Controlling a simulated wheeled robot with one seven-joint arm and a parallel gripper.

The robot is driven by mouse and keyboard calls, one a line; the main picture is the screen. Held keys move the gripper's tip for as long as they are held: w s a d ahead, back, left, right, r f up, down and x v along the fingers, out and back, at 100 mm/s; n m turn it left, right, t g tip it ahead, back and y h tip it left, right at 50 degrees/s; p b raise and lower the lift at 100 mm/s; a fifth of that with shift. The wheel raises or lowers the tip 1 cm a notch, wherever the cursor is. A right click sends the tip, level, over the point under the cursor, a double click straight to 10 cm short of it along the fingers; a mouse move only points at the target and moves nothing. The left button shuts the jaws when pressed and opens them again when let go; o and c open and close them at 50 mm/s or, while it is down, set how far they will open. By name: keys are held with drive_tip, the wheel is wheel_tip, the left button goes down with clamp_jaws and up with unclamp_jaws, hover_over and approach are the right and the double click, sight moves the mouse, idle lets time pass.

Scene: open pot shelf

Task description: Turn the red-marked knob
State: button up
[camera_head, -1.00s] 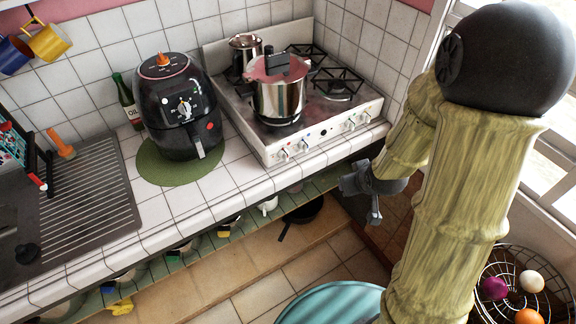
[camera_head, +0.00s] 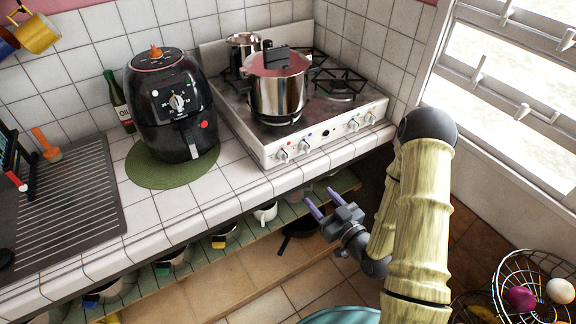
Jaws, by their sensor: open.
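The stove (camera_head: 330,137) stands on the tiled counter, and its white front panel carries several knobs. Two are at the left, a left knob (camera_head: 282,156) and its neighbour (camera_head: 303,147); two are at the right, an inner knob (camera_head: 353,125) and an outer knob (camera_head: 369,118). Small coloured marks show on the panel, but I cannot tell for certain which knob is marked red. My gripper (camera_head: 318,195) is open and empty, its two purple fingers apart and pointing up-left. In the picture it is below the front panel, touching no knob.
A steel pot (camera_head: 278,95) with a reddish lid sits on the stove. A black air fryer (camera_head: 168,105) with a dial and a red dot stands on a green mat (camera_head: 140,172). Below the counter is an open shelf (camera_head: 250,235) with cups and a pan (camera_head: 300,242). A wire basket (camera_head: 512,268) is at lower right.

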sight(287, 161)
idle(0.3)
drive_tip(key=b+x, duration=0.2)
drive_tip(key=b, duration=0.1)
drive_tip(key=b+x, duration=0.2)
drive_tip(key=b, duration=0.1)
drive_tip(key=shift+w+a+f+b, duration=0.1)
drive_tip(key=shift+w+f+b, duration=0.1)
drive_tip(key=shift+w+b, duration=0.15)
drive_tip(key=a+b, duration=0.1)
drive_tip(key=b, duration=0.4)
drive_tip(key=shift+w+b, duration=0.4)
drive_tip(key=p+x, duration=0.1)
drive_tip(key=x, duration=0.4)
drive_tip(key=p+x, duration=0.1)
drive_tip(key=x, duration=0.5)
drive_tip(key=shift+w+a+r, duration=0.15)
drive_tip(key=shift+w+r, duration=0.1)
drive_tip(key=c, duration=1)
drive_tip(key=shift+o, duration=0.2)
